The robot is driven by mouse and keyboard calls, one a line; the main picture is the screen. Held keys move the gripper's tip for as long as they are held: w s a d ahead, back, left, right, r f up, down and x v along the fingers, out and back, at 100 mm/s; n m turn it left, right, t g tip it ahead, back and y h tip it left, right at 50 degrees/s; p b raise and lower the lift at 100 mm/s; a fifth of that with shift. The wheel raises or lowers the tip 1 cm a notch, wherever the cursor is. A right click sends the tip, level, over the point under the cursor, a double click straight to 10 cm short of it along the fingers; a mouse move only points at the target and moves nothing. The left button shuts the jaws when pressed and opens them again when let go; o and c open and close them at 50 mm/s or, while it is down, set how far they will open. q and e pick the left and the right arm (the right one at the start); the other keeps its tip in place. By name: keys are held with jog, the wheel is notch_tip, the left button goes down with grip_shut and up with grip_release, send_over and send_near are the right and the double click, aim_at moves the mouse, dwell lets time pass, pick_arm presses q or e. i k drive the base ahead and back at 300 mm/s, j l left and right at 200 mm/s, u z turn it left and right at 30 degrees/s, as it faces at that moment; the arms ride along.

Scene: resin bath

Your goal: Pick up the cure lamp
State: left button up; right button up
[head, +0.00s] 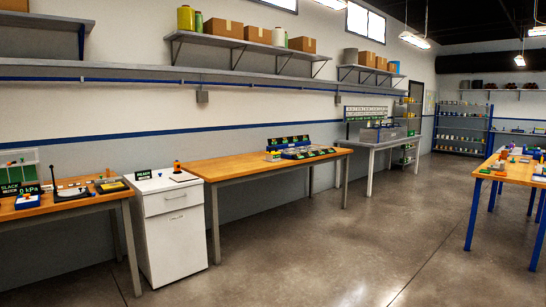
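I cannot pick out the cure lamp with certainty at this distance. A small upright orange and dark object (177,168) stands on a dark-edged base on top of the white cabinet (172,228); I cannot tell whether it is the lamp. A small dark sign (143,175) with light lettering stands beside it. Neither of my grippers is in view.
A wooden bench (235,168) right of the cabinet bears coloured bins (290,147). The left bench (45,208) holds a dark "SLACK 0 kPa" display (27,189) and small devices. A blue-legged table (512,173) stands at right. The concrete floor (330,240) between is clear.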

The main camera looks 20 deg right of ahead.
aim_at(273, 155)
jog(key=i+l+z, duration=0.45)
jog(key=i, duration=0.5)
jog(key=i+z, duration=0.4)
jog(key=i, duration=0.55)
jog(key=i+j+z, duration=0.3)
jog(key=i+z, duration=0.15)
jog(key=i, duration=0.5)
jog(key=i+l+z, duration=0.15)
jog(key=i+z, duration=0.15)
jog(key=i, duration=0.55)
jog(key=i+z, duration=0.25)
jog(key=i, duration=0.6)
jog(key=i+j+u, duration=0.2)
jog(key=i+u, duration=0.3)
jog(key=i, duration=0.45)
jog(key=i+l+u, duration=0.2)
jog(key=i+u, duration=0.3)
jog(key=i, duration=0.45)
jog(key=i+u, duration=0.2)
jog(key=i, duration=0.3)
jog(key=i+l+u, duration=0.15)
jog(key=i, duration=0.35)
jog(key=i+l+u, duration=0.2)
jog(key=i, duration=0.35)
jog(key=i+l+u, duration=0.2)
jog(key=i, duration=0.25)
